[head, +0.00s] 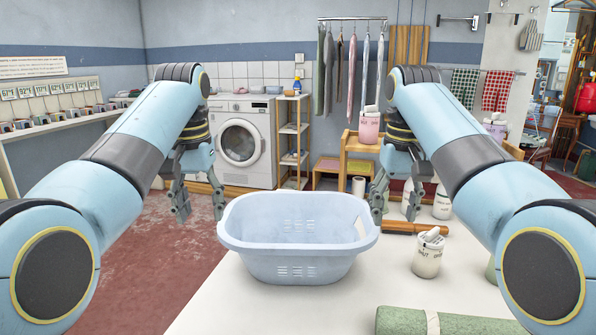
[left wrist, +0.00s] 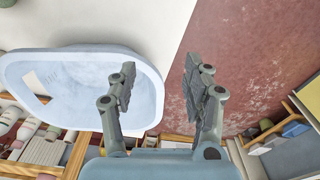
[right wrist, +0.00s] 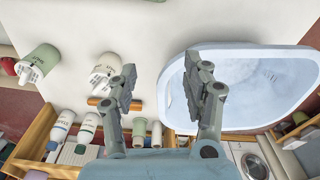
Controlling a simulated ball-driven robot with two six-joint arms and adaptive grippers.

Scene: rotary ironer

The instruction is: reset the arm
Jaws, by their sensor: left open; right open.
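My left gripper (head: 199,203) hangs open and empty, fingers down, at the left of the light blue basket (head: 298,265). In the left wrist view, its fingers (left wrist: 160,90) are spread, with the basket to their left and red floor behind the right finger. My right gripper (head: 392,200) hangs open and empty at the right end of the basket. In the right wrist view, its fingers (right wrist: 168,92) are apart, and the right finger overlaps the basket (right wrist: 250,90) in the picture. The basket stands upright on the white table and looks empty.
White bottles (head: 442,203) stand behind. A washing machine (head: 240,143) stands by the back wall. Red floor lies left.

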